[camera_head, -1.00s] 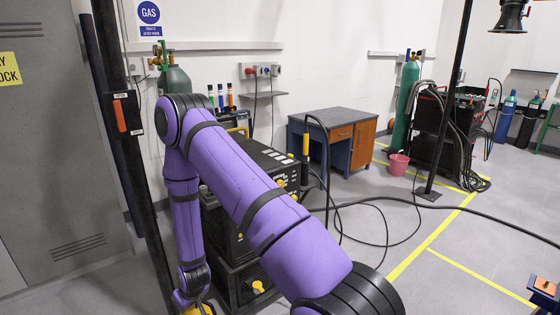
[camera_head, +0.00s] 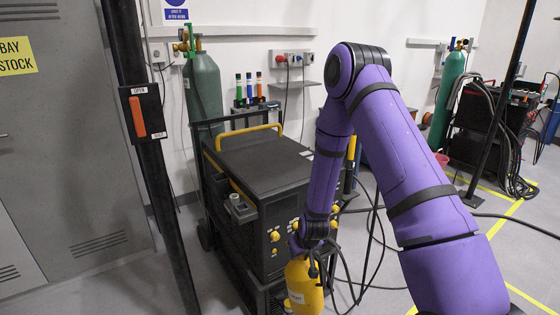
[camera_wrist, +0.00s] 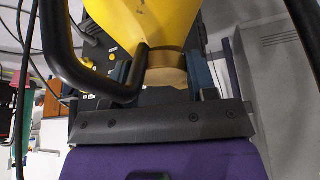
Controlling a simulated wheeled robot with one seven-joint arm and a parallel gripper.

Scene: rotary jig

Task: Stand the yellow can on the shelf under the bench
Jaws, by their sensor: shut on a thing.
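The yellow can (camera_head: 305,288) hangs from my gripper (camera_head: 311,250) at the bottom middle of the head view, in front of the black machine. Its lower end is cut off by the frame. In the wrist view the can (camera_wrist: 150,20) fills the top middle, with a narrow neck between the dark fingers of my gripper (camera_wrist: 166,78). Black curved bars stand around it. My gripper is shut on the can. The bench and its shelf are almost wholly hidden behind my purple arm in the head view.
A black wheeled machine (camera_head: 262,165) with a yellow handle stands close behind the can, with loose cables to its right. A green cylinder (camera_head: 204,90) stands behind it. A dark post (camera_head: 150,165) and grey cabinet (camera_head: 70,150) are at left. Yellow-lined floor lies at right.

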